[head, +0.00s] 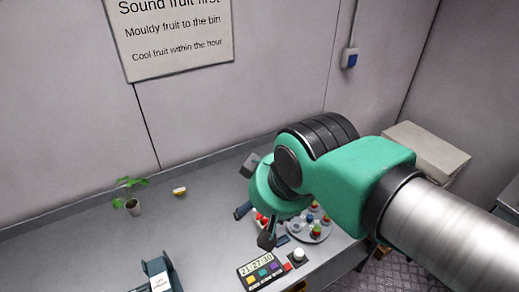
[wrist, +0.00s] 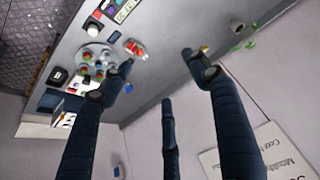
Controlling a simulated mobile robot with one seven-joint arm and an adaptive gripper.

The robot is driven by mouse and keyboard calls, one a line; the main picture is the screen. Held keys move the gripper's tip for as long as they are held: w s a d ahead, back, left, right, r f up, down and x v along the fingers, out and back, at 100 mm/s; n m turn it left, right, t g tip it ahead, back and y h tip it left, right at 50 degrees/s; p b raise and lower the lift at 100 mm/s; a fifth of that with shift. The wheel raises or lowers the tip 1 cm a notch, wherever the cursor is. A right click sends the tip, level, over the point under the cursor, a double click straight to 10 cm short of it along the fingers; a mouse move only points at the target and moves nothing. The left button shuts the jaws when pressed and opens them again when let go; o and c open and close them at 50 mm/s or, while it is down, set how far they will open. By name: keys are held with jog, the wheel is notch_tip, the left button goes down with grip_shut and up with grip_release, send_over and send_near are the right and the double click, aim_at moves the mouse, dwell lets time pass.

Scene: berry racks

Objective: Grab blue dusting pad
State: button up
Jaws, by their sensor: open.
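A small flat blue pad (head: 283,239), which looks like the dusting pad, lies on the grey bench between the timer and the round plate. It also shows in the wrist view (wrist: 113,37), upper left. My gripper (head: 254,224) is above the bench, to the left of the pad in the head view. In the wrist view its dark fingers (wrist: 155,62) are spread wide with nothing between them. The pad is apart from the fingers. My arm hides part of the bench behind it.
A round plate (head: 322,236) with several coloured pieces stands right of the pad; red berries (wrist: 136,48) lie nearby. A timer (head: 247,271) and white button (head: 298,254) stand in front. A potted plant (head: 132,206) is left. The bench's left middle is mostly clear.

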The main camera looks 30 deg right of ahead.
jog(key=w+d+f+m+g+p, duration=0.1)
jog(key=w+d+f+g, duration=0.1)
jog(key=w+d, duration=0.8)
jog(key=w+d+f+g, duration=0.15)
jog(key=w+d, duration=0.45)
jog(key=w, duration=0.8)
jog(key=w+d+f+g, duration=0.1)
jog(key=w+d+f, duration=0.4)
jog(key=d+f, duration=0.5)
jog(key=w+d+f+m+g, duration=0.1)
jog(key=w+d+f, duration=0.4)
jog(key=d+f, duration=0.5)
jog(key=shift+w+d+f+p, duration=0.15)
jog(key=shift+d+f+p, duration=0.3)
jog(key=shift+f, duration=0.45)
jog(key=shift+f, duration=0.1)
jog(key=shift+f+b, duration=0.45)
jog(key=shift+f, duration=3.75)
